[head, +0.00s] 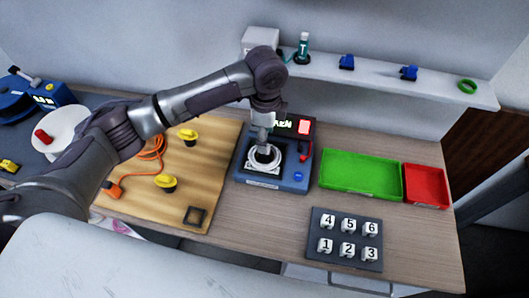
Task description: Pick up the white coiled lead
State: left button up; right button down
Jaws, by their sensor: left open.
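The white coiled lead (252,161) lies as a ring on the plate of a blue device (272,184) near the middle of the table. My left arm reaches in from the left, and its gripper (263,153) points down over the coil's centre. The gripper is open. Its fingertips are small and dark here, and I cannot tell whether they touch the lead. Part of the coil is hidden behind the gripper. My right gripper is not in view.
Right of the device are a green tray (322,184) and a red tray (408,203). A dark block with numbered white pieces (315,262) lies in front. A wooden board (205,170) with yellow knobs and an orange cable is left. A shelf (430,91) runs behind.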

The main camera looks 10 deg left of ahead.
pick_arm(q)
jog(key=shift+f, duration=0.55)
notch_tip(320, 180, down, 4)
jog(key=shift+s+a+r+p, duration=0.1)
jog(key=shift+a+r+p, duration=0.1)
jog(key=shift+p, duration=0.75)
jog(key=shift+d+f, duration=0.1)
jog(key=shift+f, duration=0.4)
grip_shut()
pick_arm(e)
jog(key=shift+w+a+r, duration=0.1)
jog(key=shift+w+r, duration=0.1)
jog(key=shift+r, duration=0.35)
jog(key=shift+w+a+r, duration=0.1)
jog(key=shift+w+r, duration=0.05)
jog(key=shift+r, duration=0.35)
